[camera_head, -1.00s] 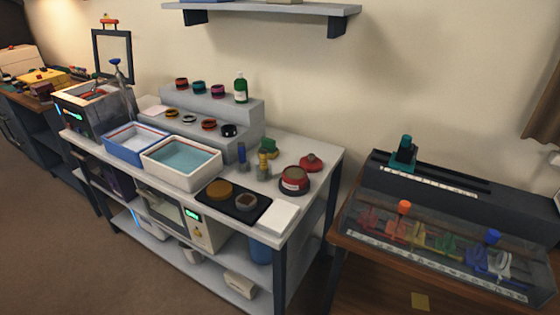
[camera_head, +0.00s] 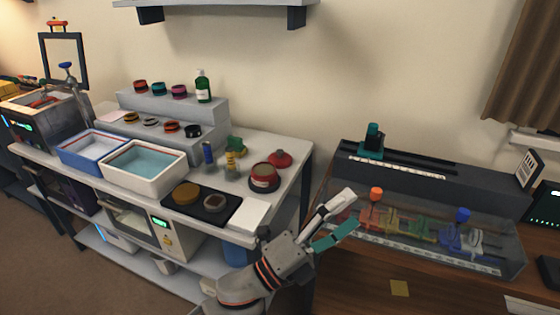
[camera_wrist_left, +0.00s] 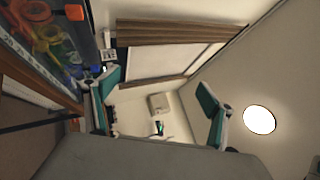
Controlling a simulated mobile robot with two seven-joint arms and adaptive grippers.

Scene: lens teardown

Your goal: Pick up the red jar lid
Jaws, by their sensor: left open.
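A small red lid with a knob (camera_head: 280,158) lies at the right end of the grey workbench in the head view. Just in front of it stands a round dark jar with a red band and red top (camera_head: 264,178). My left gripper (camera_head: 343,217) is open and empty, with one pale finger and one teal-padded finger. It is in front of and to the right of the bench end, apart from the lid. In the left wrist view my open fingers (camera_wrist_left: 160,98) frame a far wall; the lid does not show there. My right gripper is out of view.
Small bottles (camera_head: 231,162) stand behind. A clear-covered case (camera_head: 430,250) fills the right table near my gripper. A shelf (camera_head: 215,3) hangs above.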

